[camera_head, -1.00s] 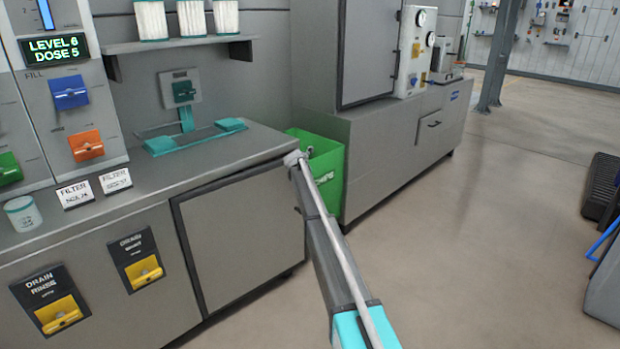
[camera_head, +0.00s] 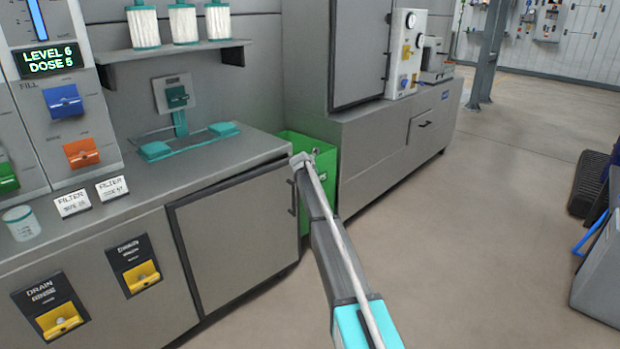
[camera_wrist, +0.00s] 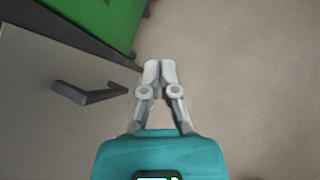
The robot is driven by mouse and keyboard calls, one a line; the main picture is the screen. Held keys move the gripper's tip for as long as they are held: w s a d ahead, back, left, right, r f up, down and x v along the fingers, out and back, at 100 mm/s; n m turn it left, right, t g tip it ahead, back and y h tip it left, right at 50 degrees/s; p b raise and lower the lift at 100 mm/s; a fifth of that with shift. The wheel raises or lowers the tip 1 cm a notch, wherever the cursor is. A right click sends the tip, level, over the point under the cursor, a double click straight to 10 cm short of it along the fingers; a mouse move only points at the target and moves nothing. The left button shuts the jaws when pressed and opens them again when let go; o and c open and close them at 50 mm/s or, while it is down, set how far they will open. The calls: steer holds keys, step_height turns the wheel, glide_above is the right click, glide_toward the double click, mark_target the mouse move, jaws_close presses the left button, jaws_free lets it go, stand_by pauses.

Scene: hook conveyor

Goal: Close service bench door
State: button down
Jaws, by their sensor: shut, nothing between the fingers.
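The service bench door (camera_head: 235,245) is a grey panel with a dark edge at the right end of the bench front. It looks close to flush, but I cannot tell whether a small gap is left. Its dark bar handle (camera_head: 292,197) is near the right edge, beside my arm. In the wrist view the door (camera_wrist: 45,125) fills the left side, with the handle (camera_wrist: 90,93) sticking out. My gripper (camera_wrist: 160,66) is shut and empty, just right of the handle and apart from it in the picture. I cannot make out its fingers in the head view.
A green bin (camera_head: 318,160) stands between the service bench (camera_head: 130,185) and a grey cabinet (camera_head: 375,150). It also shows at the top left of the wrist view (camera_wrist: 105,20). Open floor (camera_head: 480,220) lies to the right.

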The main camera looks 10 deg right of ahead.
steer(key=shift+s+d+r+p, duration=0.4)
steer(key=shift+s+r+p, duration=0.3)
steer(key=shift+r, duration=0.1)
steer(key=shift+s+d+r+p, duration=0.4)
steer(key=shift+s+r+p, duration=0.15)
steer(key=shift+s+r, duration=0.15)
steer(key=shift+w, duration=0.1)
